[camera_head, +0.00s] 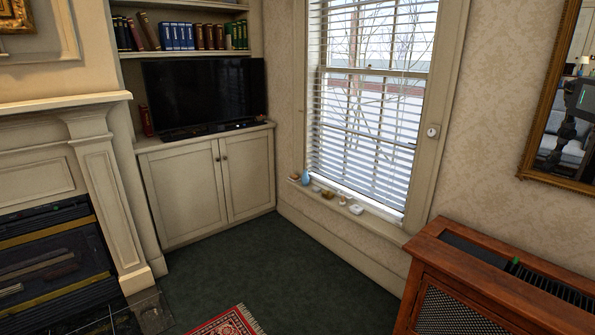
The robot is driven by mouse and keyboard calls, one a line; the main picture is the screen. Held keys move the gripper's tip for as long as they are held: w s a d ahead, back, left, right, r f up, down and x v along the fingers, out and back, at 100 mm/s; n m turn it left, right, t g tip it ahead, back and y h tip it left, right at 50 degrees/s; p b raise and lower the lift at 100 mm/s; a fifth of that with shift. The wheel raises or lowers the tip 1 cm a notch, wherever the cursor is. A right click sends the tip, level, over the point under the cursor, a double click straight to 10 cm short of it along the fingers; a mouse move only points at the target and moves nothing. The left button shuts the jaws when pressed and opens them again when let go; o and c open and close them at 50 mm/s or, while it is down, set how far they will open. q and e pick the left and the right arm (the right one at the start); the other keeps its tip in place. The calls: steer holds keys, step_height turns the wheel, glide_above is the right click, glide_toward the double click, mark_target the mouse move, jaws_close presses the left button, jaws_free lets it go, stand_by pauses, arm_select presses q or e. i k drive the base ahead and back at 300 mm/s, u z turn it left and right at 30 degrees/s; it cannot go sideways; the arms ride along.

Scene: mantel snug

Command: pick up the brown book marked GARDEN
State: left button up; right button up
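A row of upright books stands on the shelf above the television. It has dark books at the left, a leaning brown book (149,31), several blue books (176,36), several brown books (209,36) and green books (239,35). A reddish-brown book (146,120) stands partly hidden at the left edge of the television. The spines are too small to read, so I cannot tell which book is marked GARDEN. Neither of my grippers shows directly in the head view.
A television (205,92) stands on a closed cabinet (190,190). A fireplace (50,240) is at left. The windowsill (370,224) holds small objects. A wooden cabinet (440,262) and a mirror (530,172) are at right. The green carpet (270,265) is mostly clear; a red rug (222,325) lies in front.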

mark_target(207, 35)
steer(key=z, duration=0.15)
steer(key=i, duration=1.15)
steer(key=u, duration=0.5)
steer(key=i, duration=1.95)
steer(key=u, duration=0.45)
steer(key=i, duration=0.6)
steer(key=u, duration=0.1)
